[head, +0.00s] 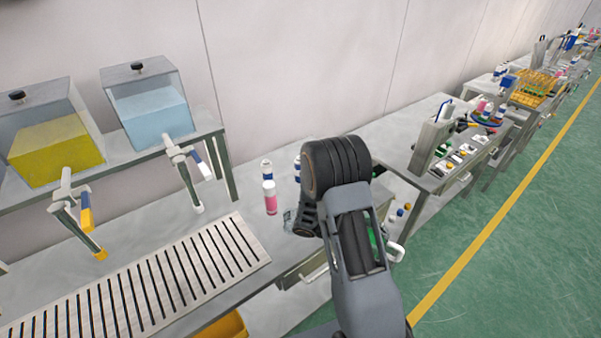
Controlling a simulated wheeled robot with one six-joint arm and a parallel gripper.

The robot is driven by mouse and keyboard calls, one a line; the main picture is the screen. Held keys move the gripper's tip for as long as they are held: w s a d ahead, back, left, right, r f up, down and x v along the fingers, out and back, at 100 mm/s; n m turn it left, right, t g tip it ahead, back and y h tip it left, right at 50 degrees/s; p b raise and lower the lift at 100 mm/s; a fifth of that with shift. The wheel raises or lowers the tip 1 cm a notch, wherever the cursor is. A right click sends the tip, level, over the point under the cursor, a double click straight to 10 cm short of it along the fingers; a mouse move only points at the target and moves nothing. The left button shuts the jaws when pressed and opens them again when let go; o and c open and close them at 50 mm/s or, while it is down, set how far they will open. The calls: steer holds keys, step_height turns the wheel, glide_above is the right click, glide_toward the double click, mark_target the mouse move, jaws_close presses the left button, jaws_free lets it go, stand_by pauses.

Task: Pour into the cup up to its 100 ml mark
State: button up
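Two clear tanks stand on a raised shelf at the left: one with yellow liquid (57,150) and one with light blue liquid (152,112). The blue tank has a tap with a blue-marked handle (192,172). Both taps hang over the bench. My gripper (303,222) is a dark shape low over the bench, right of the pink bottle and largely hidden by my arm. Its fingers cannot be made out. I cannot make out the cup or its mark.
A slotted drain grate (150,278) lies bare on the bench below the taps. A pink bottle (270,197) and blue-and-white bottles (266,169) stand near my gripper. A yellow bin (226,326) is under the bench. More workstations (455,150) line the wall; green floor is clear at right.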

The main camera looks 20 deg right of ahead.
steer(key=s+a+f+m+g+y, duration=0.4)
steer(key=a+m+g+y, duration=0.45)
steer(key=m+y, duration=0.55)
steer(key=w+a+m+t+y, duration=0.6)
steer(key=a+m+t+y, duration=0.25)
steer(key=y, duration=0.75)
steer(key=w+d+r+m+t+b, duration=0.1)
steer(key=w+r+m+t+b, duration=0.1)
steer(key=w+t, duration=0.4)
steer(key=w+d+r+m+t+h+b, duration=0.1)
steer(key=w+d+r+m+t+b, duration=0.1)
steer(key=w+m+t, duration=0.3)
steer(key=w+d+r+m+t+b, duration=0.2)
steer(key=w+r+m+t, duration=0.1)
steer(key=w+t, duration=0.6)
steer(key=shift+w+d+r+m+h, duration=0.2)
steer(key=shift+w+m+h, duration=0.2)
steer(key=shift+w+m, duration=0.15)
